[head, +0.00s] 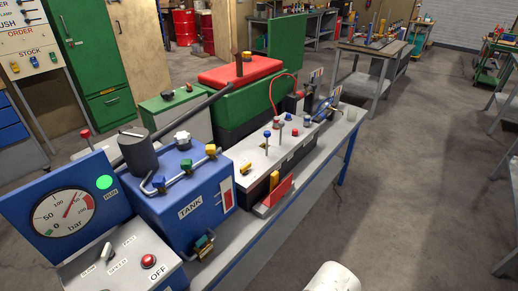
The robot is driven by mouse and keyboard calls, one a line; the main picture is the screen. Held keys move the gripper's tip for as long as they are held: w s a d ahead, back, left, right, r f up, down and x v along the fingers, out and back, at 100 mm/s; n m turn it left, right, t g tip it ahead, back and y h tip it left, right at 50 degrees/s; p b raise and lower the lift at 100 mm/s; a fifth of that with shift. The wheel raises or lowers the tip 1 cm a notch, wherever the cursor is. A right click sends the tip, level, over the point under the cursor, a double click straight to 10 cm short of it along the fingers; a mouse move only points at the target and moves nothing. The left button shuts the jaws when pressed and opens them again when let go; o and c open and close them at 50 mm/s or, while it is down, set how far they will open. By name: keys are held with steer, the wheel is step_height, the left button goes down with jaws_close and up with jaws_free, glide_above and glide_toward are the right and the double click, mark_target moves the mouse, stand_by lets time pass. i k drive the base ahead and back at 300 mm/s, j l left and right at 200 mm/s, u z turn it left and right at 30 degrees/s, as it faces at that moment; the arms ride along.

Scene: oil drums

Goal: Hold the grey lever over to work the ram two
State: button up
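A pale valve block (238,158) stands on the bench, right of the blue tank. Several small upright levers rise from it, including a blue-knobbed one (267,134) and a red-knobbed one (295,132). They are too small for me to tell which is the grey lever. Small dark and blue fittings (326,112), perhaps the rams, stand at the bench's far end; I cannot tell ram two apart. My gripper is not in view. A white rounded part, probably of my arm, shows at the bottom edge, apart from the levers.
The blue tank (180,190) and a bar gauge (64,213), needle near upper right, stand at the near left. A control box (120,262) has a red OFF button and a switch. A long dark bar (190,104) crosses behind the tank. Floor (410,190) right is clear.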

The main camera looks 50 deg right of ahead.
mark_target(281, 124)
steer(key=z, duration=1.5)
